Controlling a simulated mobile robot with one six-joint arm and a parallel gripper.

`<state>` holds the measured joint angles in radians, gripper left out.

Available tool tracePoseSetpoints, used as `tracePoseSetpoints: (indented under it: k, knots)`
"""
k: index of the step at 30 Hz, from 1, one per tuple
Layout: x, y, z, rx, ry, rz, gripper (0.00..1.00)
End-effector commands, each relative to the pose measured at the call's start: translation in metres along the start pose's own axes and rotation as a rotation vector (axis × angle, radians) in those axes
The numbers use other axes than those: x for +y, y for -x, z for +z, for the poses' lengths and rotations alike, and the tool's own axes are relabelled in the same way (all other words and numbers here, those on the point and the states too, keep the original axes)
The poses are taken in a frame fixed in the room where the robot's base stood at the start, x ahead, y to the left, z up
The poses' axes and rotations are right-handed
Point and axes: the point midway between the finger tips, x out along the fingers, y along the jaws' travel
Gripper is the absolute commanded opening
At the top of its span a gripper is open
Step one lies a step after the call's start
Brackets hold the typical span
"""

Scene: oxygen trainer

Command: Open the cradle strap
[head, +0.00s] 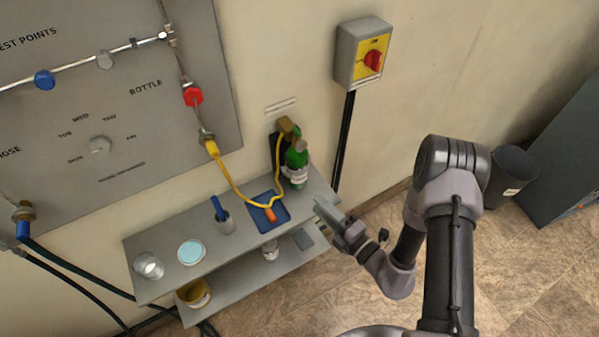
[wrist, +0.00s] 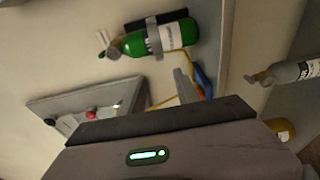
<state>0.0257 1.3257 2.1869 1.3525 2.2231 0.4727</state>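A green bottle (head: 297,158) stands upright against a dark backing plate (head: 275,148) at the right end of the shelf. In the wrist view the bottle (wrist: 176,34) lies sideways across the top, and a grey strap (wrist: 153,37) runs across its body, seemingly closed; its fastening cannot be made out. My gripper (head: 326,212) is to the right of and in front of the bottle, apart from it, near the shelf's right end. Its fingers are too unclear to tell open from shut. Nothing held is visible.
The shelf (head: 165,239) carries a blue mat (head: 259,214), a cup with a blue item (head: 221,218) and two round dishes. A yellow hose (head: 232,187) runs from the wall panel (head: 130,110) to the bottle top. A switch box (head: 358,52) is on the wall.

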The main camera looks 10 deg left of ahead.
Motion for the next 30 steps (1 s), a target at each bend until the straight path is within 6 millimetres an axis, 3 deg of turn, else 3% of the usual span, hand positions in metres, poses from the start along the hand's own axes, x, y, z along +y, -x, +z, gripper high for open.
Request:
tracePoseSetpoints:
  k: [6, 15, 21, 28, 30]
  knots:
    - [-0.001, -0.066, -0.002, 0.008, 0.007, 0.004, 0.38]
    - [0.000, -0.126, -0.001, 0.005, 0.004, 0.003, 0.38]
    - [0.001, -0.139, -0.001, 0.004, 0.003, 0.002, 0.38]
    - [0.001, -0.139, -0.001, 0.003, 0.002, 0.002, 0.38]
    - [0.001, -0.139, -0.001, 0.003, 0.002, 0.002, 0.26]
